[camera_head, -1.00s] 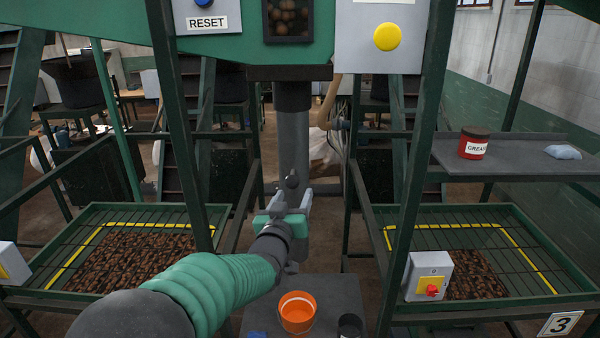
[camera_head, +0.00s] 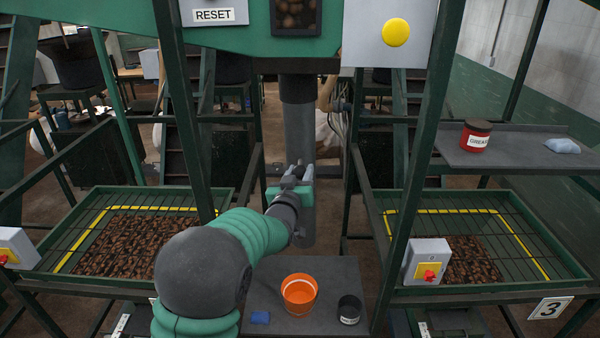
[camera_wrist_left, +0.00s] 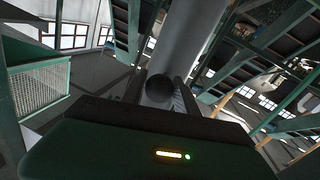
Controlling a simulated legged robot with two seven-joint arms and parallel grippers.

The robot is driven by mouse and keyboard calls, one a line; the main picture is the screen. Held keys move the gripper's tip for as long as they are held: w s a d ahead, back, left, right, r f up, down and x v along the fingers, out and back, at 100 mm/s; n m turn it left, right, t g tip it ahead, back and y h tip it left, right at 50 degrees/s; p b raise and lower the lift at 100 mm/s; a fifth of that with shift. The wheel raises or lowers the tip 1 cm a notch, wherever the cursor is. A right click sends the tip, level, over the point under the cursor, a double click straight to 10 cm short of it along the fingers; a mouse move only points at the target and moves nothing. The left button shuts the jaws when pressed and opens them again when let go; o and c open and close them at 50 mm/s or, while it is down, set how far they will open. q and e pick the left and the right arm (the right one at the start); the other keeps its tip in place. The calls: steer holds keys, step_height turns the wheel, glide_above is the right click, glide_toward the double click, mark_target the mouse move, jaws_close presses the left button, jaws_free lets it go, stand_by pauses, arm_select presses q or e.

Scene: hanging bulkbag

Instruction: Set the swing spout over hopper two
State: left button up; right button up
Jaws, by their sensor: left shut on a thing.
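The swing spout (camera_head: 299,128) is a grey vertical pipe hanging from a dark collar under the green housing, at the centre of the head view. My left gripper (camera_head: 300,175) is shut on the spout low down, with its fingers around the pipe. In the left wrist view the spout (camera_wrist_left: 180,55) rises away from the gripper, with a dark round end showing. A green mesh hopper (camera_head: 65,222) stands at left and another (camera_head: 545,240) at right, both holding brown lumps. The right one has a "3" placard (camera_head: 550,308). No number two is readable. My right gripper is not in view.
A grey stand (camera_head: 262,285) below the spout holds an orange bucket (camera_head: 299,296), a dark cup (camera_head: 349,310) and a blue item (camera_head: 260,318). Green posts flank the spout. A shelf (camera_head: 510,155) at right holds a red grease tin (camera_head: 475,136) and a blue cloth (camera_head: 562,146).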

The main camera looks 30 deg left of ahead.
arm_select(q)
steer(key=shift+s+a+r, duration=0.15)
steer(key=shift+s+a, duration=0.05)
steer(key=shift+a, duration=0.15)
jaws_close()
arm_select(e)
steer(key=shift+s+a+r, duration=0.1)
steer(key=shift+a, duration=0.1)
arm_select(q)
steer(key=shift+r, duration=0.1)
stand_by(0.4)
